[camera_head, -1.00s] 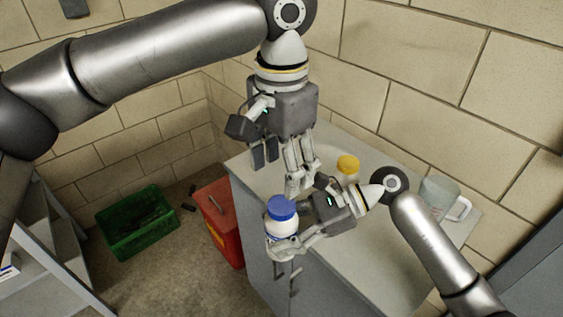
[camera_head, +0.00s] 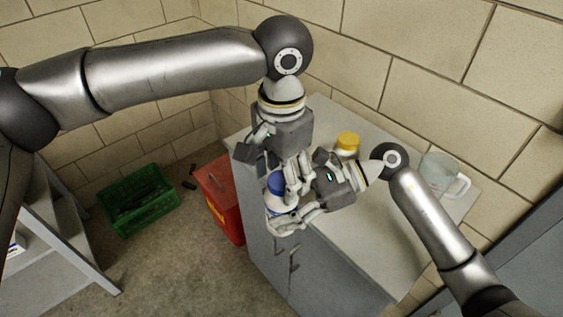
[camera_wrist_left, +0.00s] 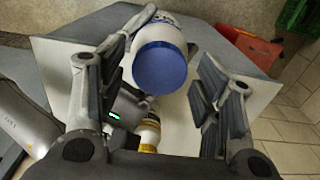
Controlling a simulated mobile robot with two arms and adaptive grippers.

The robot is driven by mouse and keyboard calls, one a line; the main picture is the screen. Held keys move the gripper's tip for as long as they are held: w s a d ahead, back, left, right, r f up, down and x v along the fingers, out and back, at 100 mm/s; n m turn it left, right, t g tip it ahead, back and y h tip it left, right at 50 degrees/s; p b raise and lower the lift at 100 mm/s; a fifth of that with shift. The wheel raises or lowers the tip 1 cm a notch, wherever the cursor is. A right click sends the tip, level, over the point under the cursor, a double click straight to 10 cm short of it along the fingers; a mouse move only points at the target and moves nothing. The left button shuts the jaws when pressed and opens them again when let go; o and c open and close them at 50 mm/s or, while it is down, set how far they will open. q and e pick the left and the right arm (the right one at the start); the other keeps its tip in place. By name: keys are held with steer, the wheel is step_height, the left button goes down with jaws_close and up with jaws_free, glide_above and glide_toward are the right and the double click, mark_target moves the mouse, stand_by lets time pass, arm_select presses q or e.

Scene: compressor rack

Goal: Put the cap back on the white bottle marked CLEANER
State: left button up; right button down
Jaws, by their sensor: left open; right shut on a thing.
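A white bottle (camera_head: 282,205) with a blue cap (camera_head: 276,183) on its top is held near the counter's left front edge. Its label cannot be read. My right gripper (camera_head: 284,224) is shut around the bottle's body. My left gripper (camera_head: 283,184) is above, pointing down, open with its fingers to either side of the cap. In the left wrist view the blue cap (camera_wrist_left: 160,68) lies between the spread fingers, with a gap on both sides, and the white bottle (camera_wrist_left: 163,29) shows behind it. Whether the cap is fully seated cannot be told.
A yellow-capped bottle (camera_head: 347,144) stands on the grey counter (camera_head: 365,235) behind my right gripper. A red bin (camera_head: 222,205) and a green crate (camera_head: 138,203) are on the floor at left. The counter's front part is clear.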

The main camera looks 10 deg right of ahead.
arm_select(q)
steer(key=shift+c, duration=0.2)
steer(key=c, duration=1)
steer(key=m, duration=0.5)
steer(key=o, duration=1.1)
steer(key=shift+r, duration=2.3)
steer(key=shift+c, duration=0.3)
